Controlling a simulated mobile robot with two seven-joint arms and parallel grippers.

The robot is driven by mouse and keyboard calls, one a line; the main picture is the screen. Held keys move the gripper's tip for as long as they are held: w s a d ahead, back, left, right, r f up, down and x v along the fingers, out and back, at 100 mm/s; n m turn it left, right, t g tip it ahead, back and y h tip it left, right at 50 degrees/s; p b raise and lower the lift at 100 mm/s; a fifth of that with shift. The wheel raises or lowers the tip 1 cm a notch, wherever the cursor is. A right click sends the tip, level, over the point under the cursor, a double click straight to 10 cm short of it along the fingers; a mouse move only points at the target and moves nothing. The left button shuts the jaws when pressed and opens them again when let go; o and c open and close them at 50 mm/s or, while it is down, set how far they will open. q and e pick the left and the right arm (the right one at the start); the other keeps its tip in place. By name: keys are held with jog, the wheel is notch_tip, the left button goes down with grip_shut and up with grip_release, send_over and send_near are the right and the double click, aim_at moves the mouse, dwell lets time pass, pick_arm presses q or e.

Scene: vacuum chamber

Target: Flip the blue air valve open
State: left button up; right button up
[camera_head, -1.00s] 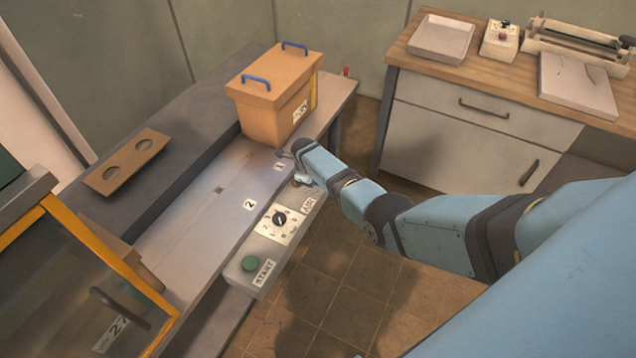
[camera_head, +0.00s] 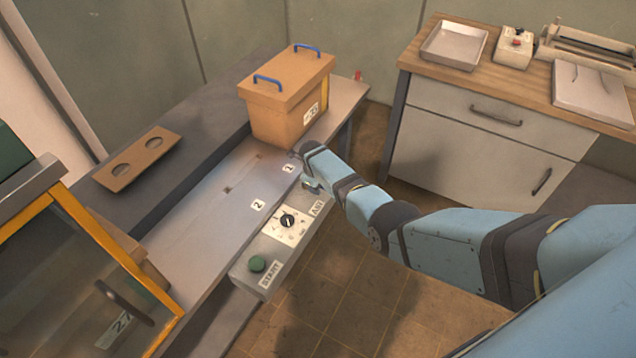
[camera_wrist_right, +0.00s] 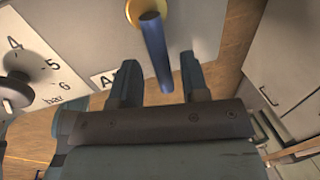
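The blue air valve lever (camera_wrist_right: 156,55) shows in the right wrist view, joined to a yellow round pivot (camera_wrist_right: 143,10) on the pale panel face. Its free end points down in that picture, between the two dark fingers of my right gripper (camera_wrist_right: 158,78). The fingers stand apart, with a gap on each side of the lever; I see no clear contact. In the head view my right gripper (camera_head: 311,187) is at the far end of the control panel (camera_head: 247,277), beside the AIR label (camera_head: 317,208), and the lever is hidden there. My left gripper is out of view.
The panel also bears a black dial (camera_head: 288,220) and a green START button (camera_head: 257,264). An orange box (camera_head: 285,110) with blue handles stands on the bench behind my right gripper. A wooden-topped cabinet (camera_head: 480,130) is at the right. Open floor lies between.

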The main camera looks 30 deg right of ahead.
jog(key=shift+w+r, duration=0.1)
jog(key=shift+a+r+p, duration=0.1)
jog(key=shift+r+p, duration=0.2)
jog(key=shift+r, duration=0.25)
notch_tip(320, 180, up, 12)
jog(key=s+a+p, duration=0.1)
jog(key=a, duration=0.1)
jog(key=shift+s+r+p, duration=0.2)
jog(key=shift+s+p, duration=0.1)
jog(key=shift+p, duration=0.1)
